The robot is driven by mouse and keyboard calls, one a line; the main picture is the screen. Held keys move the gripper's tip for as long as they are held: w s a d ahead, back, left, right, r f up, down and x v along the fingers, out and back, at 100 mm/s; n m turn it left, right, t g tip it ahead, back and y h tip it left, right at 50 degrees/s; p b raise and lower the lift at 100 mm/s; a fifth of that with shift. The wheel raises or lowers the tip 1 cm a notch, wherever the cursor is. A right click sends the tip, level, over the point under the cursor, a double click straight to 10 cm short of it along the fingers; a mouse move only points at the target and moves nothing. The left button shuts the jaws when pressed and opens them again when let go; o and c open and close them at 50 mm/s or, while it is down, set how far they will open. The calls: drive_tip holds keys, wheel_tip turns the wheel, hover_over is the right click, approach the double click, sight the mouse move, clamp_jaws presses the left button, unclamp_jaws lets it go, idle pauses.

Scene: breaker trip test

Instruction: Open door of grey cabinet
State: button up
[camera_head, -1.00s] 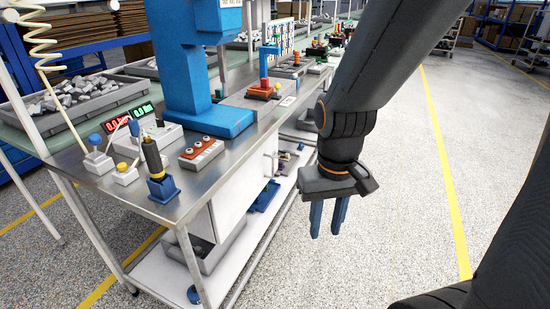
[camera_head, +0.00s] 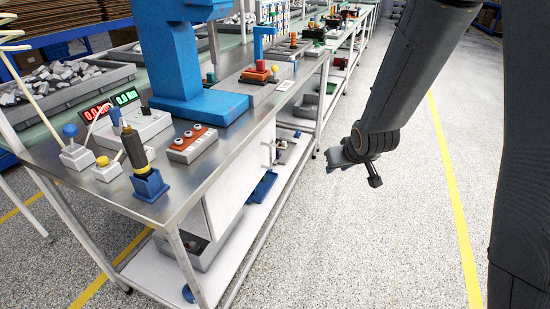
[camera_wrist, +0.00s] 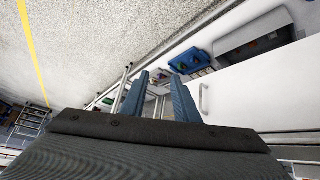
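The grey cabinet (camera_head: 232,192) is a pale, nearly white box under the workbench. Its door looks closed. In the wrist view its pale front panel (camera_wrist: 265,93) fills the right side, with a slim bar handle (camera_wrist: 204,98) just right of my right finger. My gripper (camera_wrist: 158,84) shows two blue fingers spread apart with nothing between them. I cannot tell the depth between fingertips and handle.
A lower shelf (camera_head: 255,215) holds a grey bin (camera_head: 205,252) and a blue tray (camera_head: 264,187). The aisle floor (camera_head: 370,240) is clear.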

drive_tip(key=w+a+f+n+t+y+b, duration=0.2)
drive_tip(key=w+a+f+t+y, duration=0.1)
drive_tip(key=w+a, duration=0.6)
drive_tip(key=w+a+f+n+t+y+b, duration=0.2)
drive_tip(key=w+a+f+t+y, duration=0.2)
drive_tip(key=w+a, duration=0.5)
drive_tip(key=shift+a+f+y, duration=1)
drive_tip(key=shift+a+y, duration=0.05)
drive_tip(key=shift+y, duration=0.25)
clamp_jaws()
